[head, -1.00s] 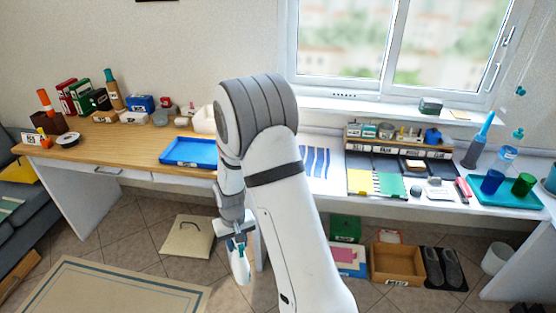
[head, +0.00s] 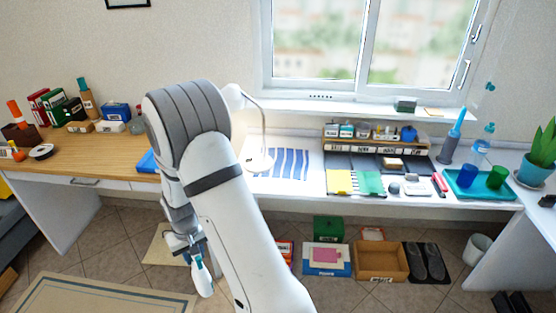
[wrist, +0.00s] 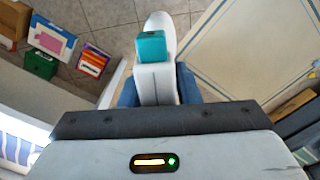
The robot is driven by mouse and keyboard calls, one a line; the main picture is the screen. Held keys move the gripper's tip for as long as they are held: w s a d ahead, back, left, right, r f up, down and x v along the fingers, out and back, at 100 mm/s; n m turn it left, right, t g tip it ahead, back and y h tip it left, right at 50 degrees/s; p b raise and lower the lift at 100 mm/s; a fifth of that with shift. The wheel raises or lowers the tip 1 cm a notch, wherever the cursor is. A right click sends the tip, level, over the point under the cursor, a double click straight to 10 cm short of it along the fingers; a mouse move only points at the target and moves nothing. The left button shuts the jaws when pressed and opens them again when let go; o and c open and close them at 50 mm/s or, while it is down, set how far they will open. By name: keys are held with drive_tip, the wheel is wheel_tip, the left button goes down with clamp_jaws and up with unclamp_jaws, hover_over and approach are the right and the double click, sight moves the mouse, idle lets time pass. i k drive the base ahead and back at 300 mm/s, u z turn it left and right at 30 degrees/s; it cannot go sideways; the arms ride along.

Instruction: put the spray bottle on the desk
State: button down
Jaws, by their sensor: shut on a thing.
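The spray bottle (head: 204,281) is white with teal parts and hangs from my gripper (head: 193,254) in the head view, low over the floor in front of the desk. In the wrist view the bottle (wrist: 157,80) shows its white body and teal part (wrist: 151,47) between the blue fingers of my gripper (wrist: 158,90), which are shut on it. The desk has a wooden top (head: 110,158) on the left and a white top (head: 300,196) on the right. My arm hides part of the desk between them.
A lamp (head: 262,130) and striped sheet (head: 289,164) are on the white top. Folders (head: 353,182), a teal tray (head: 470,193) with cups and a plant (head: 541,155) stand further right. Boxes (head: 380,262) and slippers (head: 428,262) are on the floor below.

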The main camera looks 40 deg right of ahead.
sight(301, 181)
drive_tip(key=i, duration=0.85)
drive_tip(key=u, duration=1.85)
drive_tip(key=i, duration=0.1)
drive_tip(key=z, duration=3.25)
